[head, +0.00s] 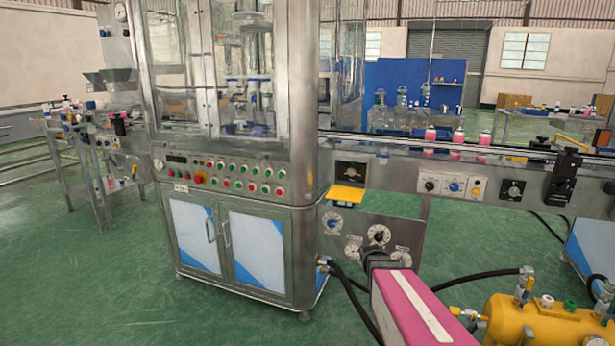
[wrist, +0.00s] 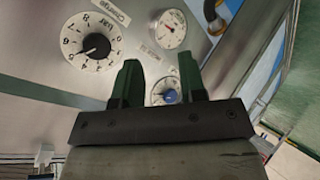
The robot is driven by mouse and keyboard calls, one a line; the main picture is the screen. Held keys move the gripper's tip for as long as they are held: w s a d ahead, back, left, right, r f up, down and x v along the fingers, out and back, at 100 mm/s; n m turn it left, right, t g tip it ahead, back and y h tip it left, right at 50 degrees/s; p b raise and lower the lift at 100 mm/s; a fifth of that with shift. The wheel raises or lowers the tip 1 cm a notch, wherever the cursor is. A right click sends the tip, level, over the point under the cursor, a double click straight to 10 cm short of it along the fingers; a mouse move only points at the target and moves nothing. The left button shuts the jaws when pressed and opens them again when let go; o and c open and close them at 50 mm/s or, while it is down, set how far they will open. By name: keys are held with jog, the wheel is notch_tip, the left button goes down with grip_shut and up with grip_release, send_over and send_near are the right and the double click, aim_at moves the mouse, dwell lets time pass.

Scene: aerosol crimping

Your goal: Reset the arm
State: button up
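In the head view, my pink arm (head: 415,308) reaches up from the bottom right to the grey dial panel (head: 412,228) beside the steel machine. My dark gripper (head: 378,256) is at the lower part of this panel. In the wrist view, the two dark green fingers of my gripper (wrist: 158,82) stand apart with nothing held between them. Ahead are a large white dial with a black knob (wrist: 92,42), a round gauge (wrist: 171,29) and a smaller dial with a blue knob (wrist: 169,95). I cannot tell whether a finger touches the panel.
The steel crimping machine (head: 240,240) stands left of my arm. A conveyor (head: 420,168) with pink bottles (head: 458,136) runs above the panel to the right. A yellow tank (head: 550,320) and black hoses (head: 480,275) are at the lower right. Green floor is free at the left.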

jog(key=s+a+m+g, duration=0.2)
jog(key=s+m+g, duration=0.2)
jog(key=s, duration=0.7)
jog(key=s+a+f+m+g+y, duration=0.1)
jog(key=s+a+m+g, duration=0.2)
jog(key=s+g, duration=0.3)
jog(key=s+m, duration=0.1)
jog(key=s, duration=0.4)
jog(key=shift+s+a+f+m, duration=0.15)
jog(key=shift+s+f+m, duration=0.15)
jog(key=shift+s, duration=0.05)
